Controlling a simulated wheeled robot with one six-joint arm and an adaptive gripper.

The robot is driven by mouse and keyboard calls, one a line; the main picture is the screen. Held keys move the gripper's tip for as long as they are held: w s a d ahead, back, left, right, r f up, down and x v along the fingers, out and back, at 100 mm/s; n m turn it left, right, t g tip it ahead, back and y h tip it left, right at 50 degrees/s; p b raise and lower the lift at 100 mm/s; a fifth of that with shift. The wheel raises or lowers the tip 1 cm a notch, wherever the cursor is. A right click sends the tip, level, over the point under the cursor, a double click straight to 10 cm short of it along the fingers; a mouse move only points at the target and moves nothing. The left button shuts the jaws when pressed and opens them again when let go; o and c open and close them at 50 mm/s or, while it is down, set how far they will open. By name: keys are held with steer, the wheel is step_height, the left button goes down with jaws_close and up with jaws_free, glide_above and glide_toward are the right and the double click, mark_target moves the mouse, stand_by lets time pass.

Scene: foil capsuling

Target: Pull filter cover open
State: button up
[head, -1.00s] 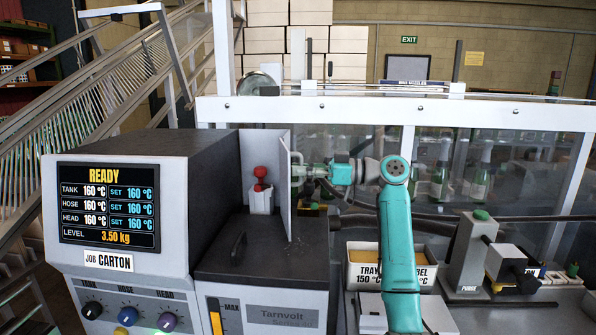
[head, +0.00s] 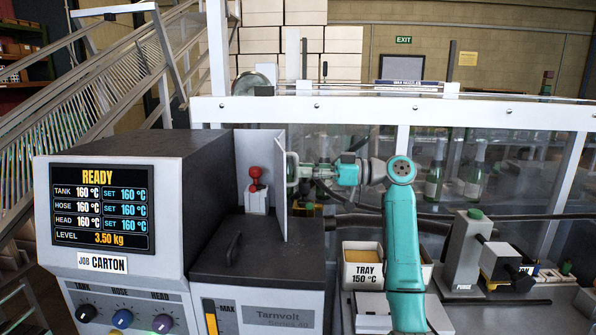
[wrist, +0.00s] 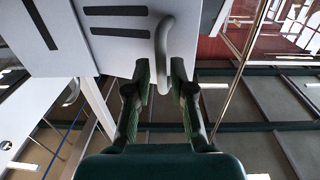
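The filter cover (head: 301,211) is a pale upright panel standing at an angle beside an open recess on the grey melter. In the wrist view it is a white plate (wrist: 110,55) with dark slots and a curved grey handle (wrist: 163,45). My gripper (head: 294,172) is at the cover's right side in the head view. In the wrist view its two fingers (wrist: 161,82) stand on either side of the handle's near end, with narrow gaps showing, so it looks open around the handle. Contact is hard to tell. The recess holds a red knob on a white block (head: 255,185).
The control cabinet (head: 120,210) with its READY screen stands left. A dark lid with a handle (head: 234,248) lies in front of the recess. Glazed guarding with bottles stands behind.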

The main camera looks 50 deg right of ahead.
steer(key=v, duration=0.9)
steer(key=shift+s, duration=0.15)
steer(key=shift+d, duration=0.1)
